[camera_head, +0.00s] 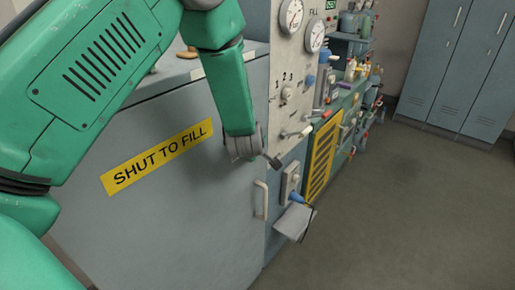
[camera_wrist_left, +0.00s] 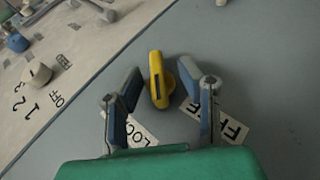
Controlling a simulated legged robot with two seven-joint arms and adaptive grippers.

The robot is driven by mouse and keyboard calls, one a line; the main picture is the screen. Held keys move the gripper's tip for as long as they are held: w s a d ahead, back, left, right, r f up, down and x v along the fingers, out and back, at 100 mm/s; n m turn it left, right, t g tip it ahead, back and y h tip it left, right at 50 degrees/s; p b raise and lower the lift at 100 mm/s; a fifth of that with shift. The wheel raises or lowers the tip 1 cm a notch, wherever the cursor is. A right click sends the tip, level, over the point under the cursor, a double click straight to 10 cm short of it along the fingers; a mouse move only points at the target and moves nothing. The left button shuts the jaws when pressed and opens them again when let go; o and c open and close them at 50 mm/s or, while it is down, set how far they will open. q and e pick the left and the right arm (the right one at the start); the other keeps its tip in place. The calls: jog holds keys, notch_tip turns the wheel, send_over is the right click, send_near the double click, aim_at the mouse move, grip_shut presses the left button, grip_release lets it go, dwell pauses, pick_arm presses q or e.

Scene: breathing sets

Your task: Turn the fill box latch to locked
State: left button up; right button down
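The fill box (camera_head: 190,215) is a large grey cabinet with its door closed and a yellow "SHUT TO FILL" label. The yellow latch (camera_wrist_left: 157,88) shows in the left wrist view as a short bar, nearly upright in the picture. A partly hidden "LOCK..." label (camera_wrist_left: 142,137) lies to its lower left and an "FREE"-like label (camera_wrist_left: 232,128) to its lower right. My left gripper (camera_head: 272,160) is at the box's right front edge and hides the latch in the head view. In the left wrist view its open fingers (camera_wrist_left: 159,74) stand either side of the latch, with gaps visible.
A pale door handle (camera_head: 261,200) is just below my left gripper. Right of the box is a panel with gauges (camera_head: 291,14) and a numbered knob (camera_head: 287,94). Shelves with bottles stand beyond, and lockers (camera_head: 460,70) at the back. The floor at right is clear.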

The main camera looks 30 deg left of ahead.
pick_arm(q)
jog(key=shift+r, duration=0.1)
jog(key=shift+s+d+r, duration=0.1)
jog(key=shift+s+r, duration=0.1)
jog(key=v, duration=1.1)
jog(key=shift+f, duration=0.1)
